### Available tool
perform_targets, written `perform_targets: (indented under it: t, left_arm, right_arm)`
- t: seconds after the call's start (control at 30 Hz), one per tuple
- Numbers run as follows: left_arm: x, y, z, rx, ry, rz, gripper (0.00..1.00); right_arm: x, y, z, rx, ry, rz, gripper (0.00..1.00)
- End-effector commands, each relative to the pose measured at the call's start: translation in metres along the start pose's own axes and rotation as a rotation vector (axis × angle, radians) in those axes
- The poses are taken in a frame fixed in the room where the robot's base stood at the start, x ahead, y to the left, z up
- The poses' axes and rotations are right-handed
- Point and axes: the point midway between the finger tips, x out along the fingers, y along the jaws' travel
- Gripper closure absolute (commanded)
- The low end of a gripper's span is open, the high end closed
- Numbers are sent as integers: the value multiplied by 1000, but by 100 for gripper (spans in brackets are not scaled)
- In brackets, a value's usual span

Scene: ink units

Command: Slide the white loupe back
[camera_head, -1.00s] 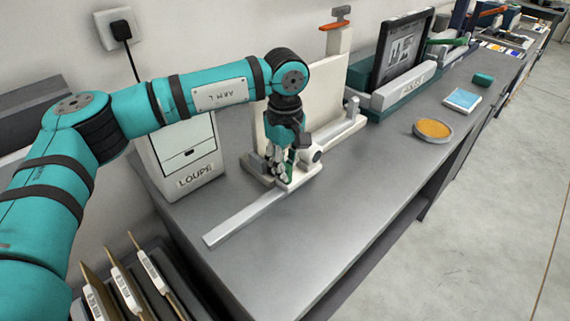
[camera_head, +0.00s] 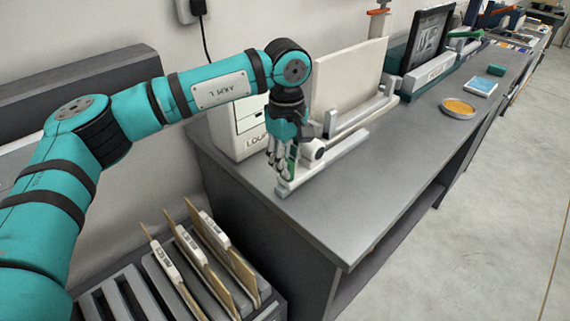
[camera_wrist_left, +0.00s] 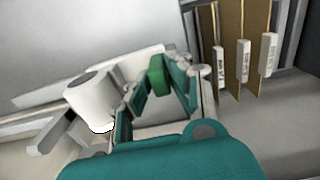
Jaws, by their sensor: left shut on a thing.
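The white loupe (camera_head: 318,152) rides on a pale straight rail (camera_head: 345,147) on the grey bench. It is at the rail's near-left end, and the rail runs on to the right behind it. My left gripper (camera_head: 281,167) points down and is shut on the loupe's green grip. In the left wrist view the green grip (camera_wrist_left: 158,76) lies between the fingers, with the loupe's white round body (camera_wrist_left: 92,98) beside them at left. The fingers hide part of the loupe. My right gripper is not in view.
A white box labelled LOUPE (camera_head: 246,128) stands behind my left gripper. A large cream panel (camera_head: 346,78) stands upright behind the rail. Below the bench's left end is a rack with brown boards (camera_head: 215,252). The bench's front (camera_head: 340,215) is clear.

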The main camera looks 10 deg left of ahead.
Motion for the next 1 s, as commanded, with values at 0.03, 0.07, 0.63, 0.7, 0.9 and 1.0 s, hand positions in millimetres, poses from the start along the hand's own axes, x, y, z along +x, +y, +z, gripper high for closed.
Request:
perform_targets:
  t: [0.03, 0.07, 0.63, 0.7, 0.9, 1.0]
  left_arm:
    - [-2, -3, 0, 2, 0, -11, 100]
    - [-2, -3, 0, 2, 0, -12, 100]
    - [-1, -3, 0, 1, 0, -13, 60]
    - [-1, -3, 0, 1, 0, -12, 60]
    - [-8, -2, 0, 1, 0, -9, 60]
    - [-22, -2, 0, 1, 1, -8, 60]
  right_arm:
    - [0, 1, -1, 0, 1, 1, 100]
    - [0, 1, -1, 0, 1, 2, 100]
    - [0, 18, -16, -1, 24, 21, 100]
    - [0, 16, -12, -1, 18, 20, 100]
    - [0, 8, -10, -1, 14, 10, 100]
    - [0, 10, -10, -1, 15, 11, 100]
